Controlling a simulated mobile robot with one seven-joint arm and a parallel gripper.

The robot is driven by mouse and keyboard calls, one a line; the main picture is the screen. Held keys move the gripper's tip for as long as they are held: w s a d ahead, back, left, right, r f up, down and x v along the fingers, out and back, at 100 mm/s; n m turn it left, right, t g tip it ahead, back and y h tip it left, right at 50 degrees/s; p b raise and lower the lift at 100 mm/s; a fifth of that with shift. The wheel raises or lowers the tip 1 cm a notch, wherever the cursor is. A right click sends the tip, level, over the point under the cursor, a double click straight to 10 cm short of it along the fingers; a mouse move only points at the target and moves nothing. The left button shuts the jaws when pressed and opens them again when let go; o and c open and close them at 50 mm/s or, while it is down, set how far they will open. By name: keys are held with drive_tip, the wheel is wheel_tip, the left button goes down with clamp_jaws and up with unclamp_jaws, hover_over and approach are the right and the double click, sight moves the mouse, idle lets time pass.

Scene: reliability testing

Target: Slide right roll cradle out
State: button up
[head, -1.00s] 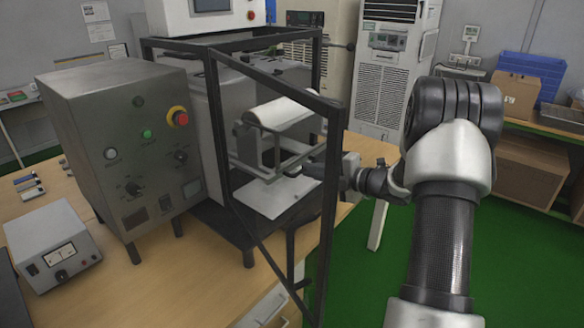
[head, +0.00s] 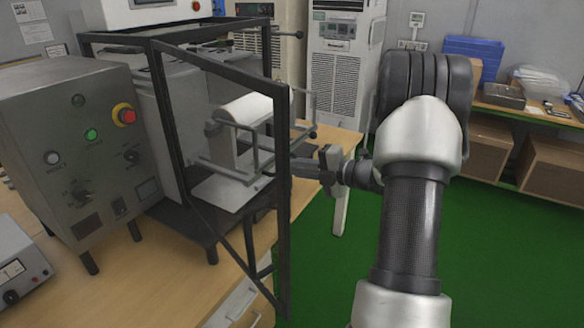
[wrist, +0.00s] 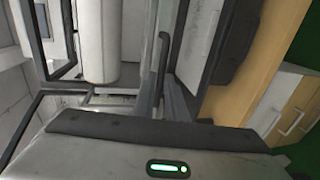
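The roll cradle (head: 236,158) is a grey metal frame carrying a white roll (head: 250,108) in the open dark-framed machine. Its right-hand bars show beyond the door post. In the wrist view the white roll (wrist: 94,42) stands at upper left, with a dark upright bar (wrist: 162,68) right of it. My gripper (head: 290,169) is at the cradle's lower right, partly hidden by the door post.
The open door frame (head: 283,215) stands between the head camera and the cradle. A grey control box (head: 85,150) with a red knob stands left on the wooden table (head: 150,285). A white cabinet (head: 340,85) is behind. Green floor (head: 320,265) is clear at right.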

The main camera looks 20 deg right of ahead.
drive_tip(key=o, duration=0.3)
drive_tip(key=v, duration=1.7)
drive_tip(key=shift+s+d+p, duration=0.1)
drive_tip(key=shift+s+p, duration=0.05)
drive_tip(key=shift+p, duration=0.2)
drive_tip(key=shift+s, duration=0.1)
